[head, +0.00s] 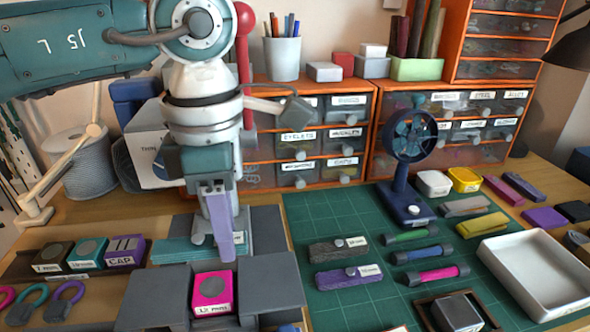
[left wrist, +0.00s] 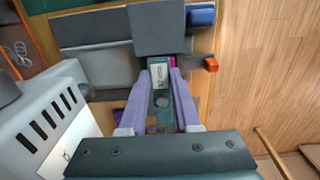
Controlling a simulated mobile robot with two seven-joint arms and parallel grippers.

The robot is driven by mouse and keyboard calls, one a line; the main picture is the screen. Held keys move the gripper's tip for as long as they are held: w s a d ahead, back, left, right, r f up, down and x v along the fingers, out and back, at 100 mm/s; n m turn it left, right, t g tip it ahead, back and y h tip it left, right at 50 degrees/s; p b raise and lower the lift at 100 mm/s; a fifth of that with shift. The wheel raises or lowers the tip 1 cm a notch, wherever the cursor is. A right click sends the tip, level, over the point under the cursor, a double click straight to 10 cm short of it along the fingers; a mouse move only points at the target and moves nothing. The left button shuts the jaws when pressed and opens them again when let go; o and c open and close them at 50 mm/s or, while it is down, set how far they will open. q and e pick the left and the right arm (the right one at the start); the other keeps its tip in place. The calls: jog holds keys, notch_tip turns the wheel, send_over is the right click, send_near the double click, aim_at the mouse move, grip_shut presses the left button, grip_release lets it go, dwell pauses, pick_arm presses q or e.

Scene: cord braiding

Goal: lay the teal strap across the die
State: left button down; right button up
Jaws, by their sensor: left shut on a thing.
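The pink die (head: 212,293), labelled 12 mm, sits among dark grey blocks at the bottom centre of the head view. The teal strap (head: 178,251) lies low behind it and to its left, partly hidden by my gripper. My left gripper (head: 226,252) points down there, its lavender fingers closed on the strap. In the left wrist view the strap (left wrist: 161,102), with a round snap, runs between the two fingers, and a sliver of pink shows beyond the fingertips. I cannot tell whether the strap touches the die. My right gripper is not in view.
Labelled blocks (head: 86,254) stand to the left. Grey and purple straps (head: 348,276) lie on the green mat (head: 318,225). A blue fan (head: 405,190), a white tray (head: 540,275) and a dark-framed block (head: 457,312) are to the right. Orange drawer units line the back.

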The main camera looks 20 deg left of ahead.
pick_arm(q)
jog(key=shift+f+b, duration=2.6)
jog(key=shift+f, duration=0.65)
jog(key=shift+f+b, duration=0.2)
jog(key=shift+b, duration=0.15)
jog(key=c, duration=0.5)
grip_release()
jog(key=shift+c, duration=0.2)
